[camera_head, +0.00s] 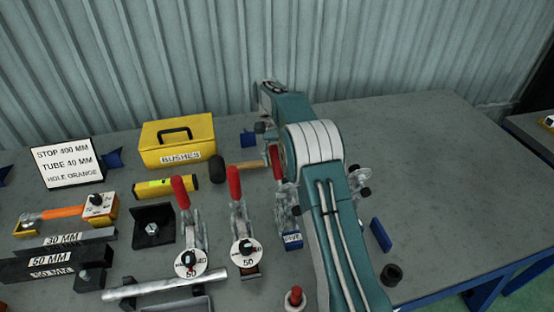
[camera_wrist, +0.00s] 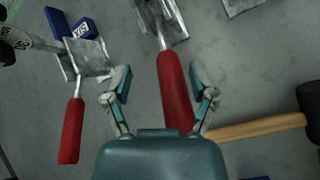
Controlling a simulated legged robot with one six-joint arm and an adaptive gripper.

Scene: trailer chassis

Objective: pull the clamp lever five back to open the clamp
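The clamp with the blue label reading FIVE (camera_head: 292,240) stands left of my arm in the head view, its red lever (camera_head: 277,163) partly hidden by my arm. In the wrist view, a red lever (camera_wrist: 174,90), which appears to be lever five, lies between the fingers of my gripper (camera_wrist: 160,80). My gripper is open, with the lever nearer its right finger. A gap shows on the left side; whether the right finger touches the lever is unclear. The lever's near end is hidden behind my gripper's body. My fingers cannot be made out clearly in the head view.
Another red lever (camera_wrist: 70,130), beside a blue label reading SIX (camera_wrist: 80,28), is left of my gripper. A wooden-handled mallet (camera_wrist: 262,128) lies close on the right. Two more red-levered clamps (camera_head: 187,235) (camera_head: 240,225) and a yellow box (camera_head: 178,140) stand left.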

